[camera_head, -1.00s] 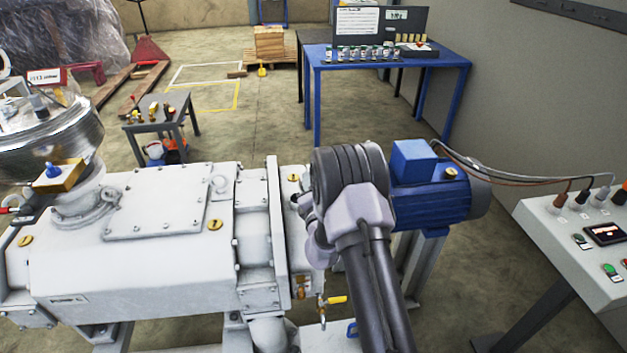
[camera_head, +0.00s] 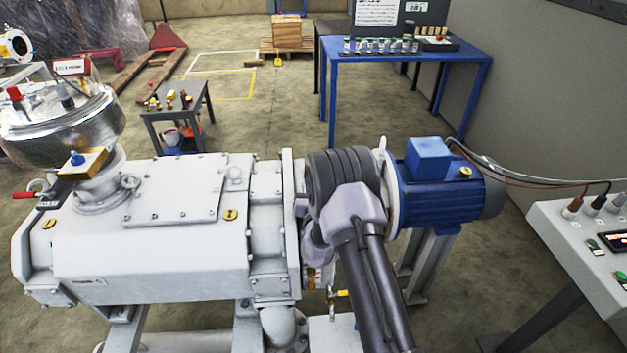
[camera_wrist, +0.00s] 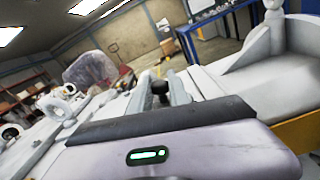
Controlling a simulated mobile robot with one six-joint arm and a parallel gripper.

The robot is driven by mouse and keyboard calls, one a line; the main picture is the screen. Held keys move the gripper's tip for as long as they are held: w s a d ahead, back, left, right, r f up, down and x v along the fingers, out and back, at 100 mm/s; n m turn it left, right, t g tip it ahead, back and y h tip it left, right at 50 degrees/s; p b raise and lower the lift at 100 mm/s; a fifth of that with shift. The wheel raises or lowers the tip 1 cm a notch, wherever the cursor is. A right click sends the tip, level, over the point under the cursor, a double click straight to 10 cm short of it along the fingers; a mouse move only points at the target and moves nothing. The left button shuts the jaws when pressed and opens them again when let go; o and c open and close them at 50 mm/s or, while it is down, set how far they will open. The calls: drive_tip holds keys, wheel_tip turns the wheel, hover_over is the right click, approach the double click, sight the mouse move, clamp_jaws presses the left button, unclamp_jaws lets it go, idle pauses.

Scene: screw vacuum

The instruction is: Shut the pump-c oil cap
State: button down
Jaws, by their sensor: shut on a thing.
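The pump (camera_head: 150,240) is a large pale grey housing across the head view. Round brass plugs show on it, one near the middle (camera_head: 230,215) and one at the left (camera_head: 48,224). My gripper is hidden behind my arm in the head view, over the pump's motor end. In the wrist view my gripper (camera_wrist: 160,95) has its two pale fingers closed around a dark, round-topped cap (camera_wrist: 159,87). The cap's lower part and seat are hidden, and I cannot read a label that names it pump-c.
The blue motor (camera_head: 440,185) is close to the right of my arm, with cables to a control console (camera_head: 590,260). A yellow-handled valve (camera_head: 341,293) is below. A small grey table (camera_head: 178,112) and a blue table (camera_head: 430,60) stand behind, with open floor between.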

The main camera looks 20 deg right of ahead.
drive_tip(key=shift+a+f+n, duration=0.15)
drive_tip(key=shift+f+n, duration=0.05)
drive_tip(key=shift+n, duration=0.3)
drive_tip(key=c, duration=1.3)
unclamp_jaws()
drive_tip(key=shift+o, duration=0.2)
drive_tip(key=p+v, duration=0.2)
drive_tip(key=v, duration=1.5)
drive_tip(key=shift+s+p, duration=0.2)
drive_tip(key=shift+p, duration=0.2)
drive_tip(key=shift+a+r, duration=0.1)
